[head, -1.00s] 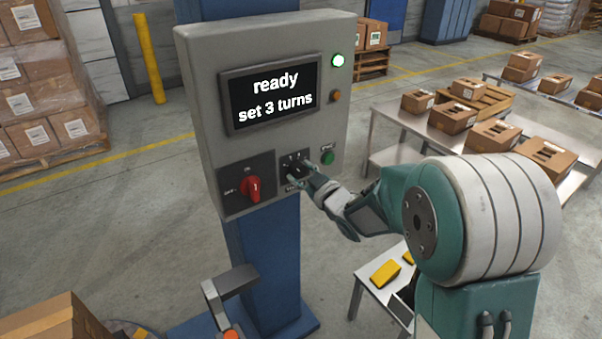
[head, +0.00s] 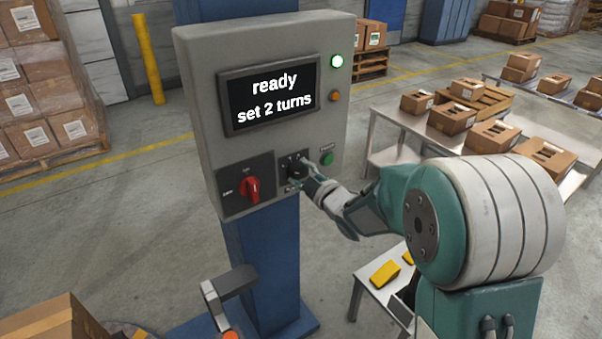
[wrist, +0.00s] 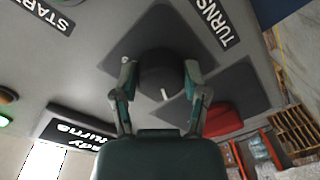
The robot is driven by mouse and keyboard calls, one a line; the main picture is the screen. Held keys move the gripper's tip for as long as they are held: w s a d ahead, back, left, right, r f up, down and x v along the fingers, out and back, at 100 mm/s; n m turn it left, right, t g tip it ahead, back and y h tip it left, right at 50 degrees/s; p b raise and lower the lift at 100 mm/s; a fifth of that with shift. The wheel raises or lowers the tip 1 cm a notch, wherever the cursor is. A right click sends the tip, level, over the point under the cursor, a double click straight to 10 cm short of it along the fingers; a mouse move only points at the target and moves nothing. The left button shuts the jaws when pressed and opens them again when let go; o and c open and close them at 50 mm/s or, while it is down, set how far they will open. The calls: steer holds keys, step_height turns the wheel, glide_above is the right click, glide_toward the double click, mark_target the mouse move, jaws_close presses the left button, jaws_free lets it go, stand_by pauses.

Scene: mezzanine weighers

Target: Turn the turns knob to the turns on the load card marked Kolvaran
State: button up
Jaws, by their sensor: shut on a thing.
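The black turns knob (wrist: 160,76) sits on a dark plate labelled TURNS on the grey control box (head: 205,110). My gripper (wrist: 160,82) is shut on the knob, one finger on each side, in the wrist view. In the head view my gripper (head: 308,177) is at the knob, which is partly hidden. A white pointer mark shows on the knob in the wrist view. The display (head: 270,95) reads "ready" and "set 2 turns". No load card marked Kolvaran can be made out.
A red switch (head: 251,189) is left of the knob and a green start button (head: 327,158) is to its upper right. A green lamp (head: 337,61) is lit. A small table (head: 378,292) with yellow items stands below my arm.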

steer(key=o, duration=1.2)
steer(key=shift+a, duration=0.15)
steer(key=shift+c, duration=0.2)
steer(key=v, duration=1.1)
steer(key=shift+s+d, duration=0.25)
steer(key=shift+s, duration=0.05)
steer(key=shift+f, duration=0.1)
